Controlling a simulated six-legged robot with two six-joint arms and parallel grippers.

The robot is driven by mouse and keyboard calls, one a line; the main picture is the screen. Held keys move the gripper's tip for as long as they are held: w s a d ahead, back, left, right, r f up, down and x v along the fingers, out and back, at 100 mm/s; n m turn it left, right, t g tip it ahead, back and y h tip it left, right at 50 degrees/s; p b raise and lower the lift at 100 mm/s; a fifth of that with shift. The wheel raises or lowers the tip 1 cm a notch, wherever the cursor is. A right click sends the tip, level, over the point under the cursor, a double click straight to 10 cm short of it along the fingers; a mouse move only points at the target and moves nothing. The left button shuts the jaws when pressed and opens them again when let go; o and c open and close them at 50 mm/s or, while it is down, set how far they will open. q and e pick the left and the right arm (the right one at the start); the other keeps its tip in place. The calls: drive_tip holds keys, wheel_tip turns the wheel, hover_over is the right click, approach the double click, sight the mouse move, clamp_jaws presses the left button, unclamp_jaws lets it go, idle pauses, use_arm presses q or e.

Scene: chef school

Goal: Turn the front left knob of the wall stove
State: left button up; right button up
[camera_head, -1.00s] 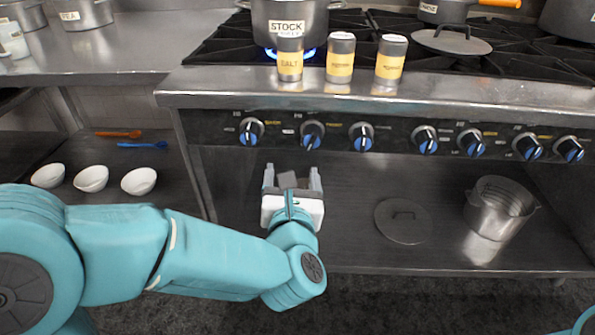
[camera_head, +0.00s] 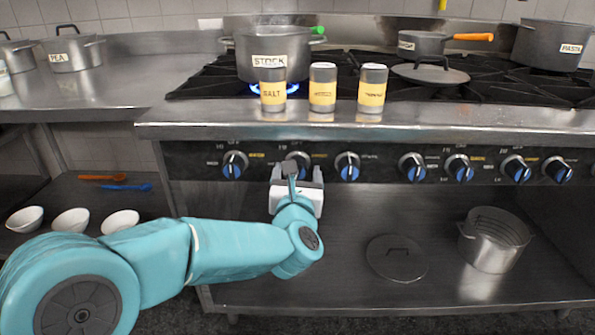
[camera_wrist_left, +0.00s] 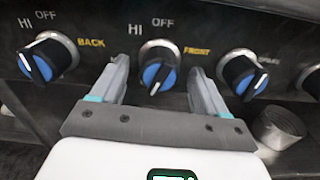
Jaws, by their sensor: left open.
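The wall stove (camera_head: 400,128) has a dark front panel with a row of blue-and-black knobs. My right gripper is out of view.
The BACK knob (camera_wrist_left: 47,60) is left of the fingers; another knob (camera_wrist_left: 243,75) is close right. Salt (camera_head: 272,90) and two more shakers stand on the stove's front ledge. A flame burns under the stock pot (camera_head: 275,55). A lid (camera_head: 396,262) and a pot (camera_head: 493,245) are below.

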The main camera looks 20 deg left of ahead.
use_arm(q)
drive_tip(key=shift+x, duration=1.05)
drive_tip(key=c, duration=1)
